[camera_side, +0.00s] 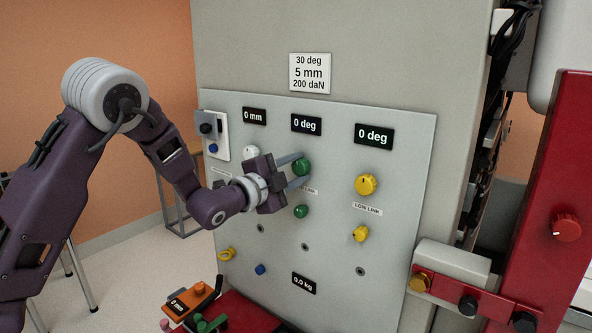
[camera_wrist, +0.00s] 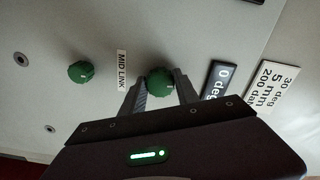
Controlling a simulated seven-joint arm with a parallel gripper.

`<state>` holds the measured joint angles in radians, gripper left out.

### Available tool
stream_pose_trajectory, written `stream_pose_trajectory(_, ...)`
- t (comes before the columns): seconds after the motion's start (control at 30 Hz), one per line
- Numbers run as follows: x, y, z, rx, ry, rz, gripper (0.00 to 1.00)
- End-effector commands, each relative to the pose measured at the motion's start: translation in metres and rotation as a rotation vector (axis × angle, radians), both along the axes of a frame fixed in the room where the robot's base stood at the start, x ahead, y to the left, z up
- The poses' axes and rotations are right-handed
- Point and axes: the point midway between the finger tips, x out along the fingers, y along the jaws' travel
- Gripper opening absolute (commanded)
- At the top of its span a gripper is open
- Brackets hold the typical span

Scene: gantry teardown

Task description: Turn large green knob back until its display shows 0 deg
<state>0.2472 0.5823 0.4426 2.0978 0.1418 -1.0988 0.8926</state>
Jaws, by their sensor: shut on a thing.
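The large green knob (camera_side: 301,168) sits on the grey panel below the middle display (camera_side: 306,124), which reads 0 deg. My gripper (camera_side: 296,169) is shut on this knob, with one finger on each side of it. In the wrist view the knob (camera_wrist: 160,82) shows between the fingertips (camera_wrist: 160,90), beside the MID LINK label (camera_wrist: 122,70). The same display (camera_wrist: 218,80) is partly cut off by my gripper there. A smaller green knob (camera_side: 301,211) is below the large one, clear of my gripper.
A yellow knob (camera_side: 366,184) and a smaller yellow knob (camera_side: 360,234) are to the right. A white knob (camera_side: 251,152) is close on the left. A card (camera_side: 309,73) above reads 30 deg, 5 mm, 200 daN. A red arm (camera_side: 560,200) stands at the right.

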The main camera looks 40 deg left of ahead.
Motion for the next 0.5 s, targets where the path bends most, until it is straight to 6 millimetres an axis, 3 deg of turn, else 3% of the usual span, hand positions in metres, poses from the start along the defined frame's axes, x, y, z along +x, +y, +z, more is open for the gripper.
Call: stream_pose_trajectory(0.5,-0.0003,0.0001,-0.0009,0.127,0.003,0.000,0.00)
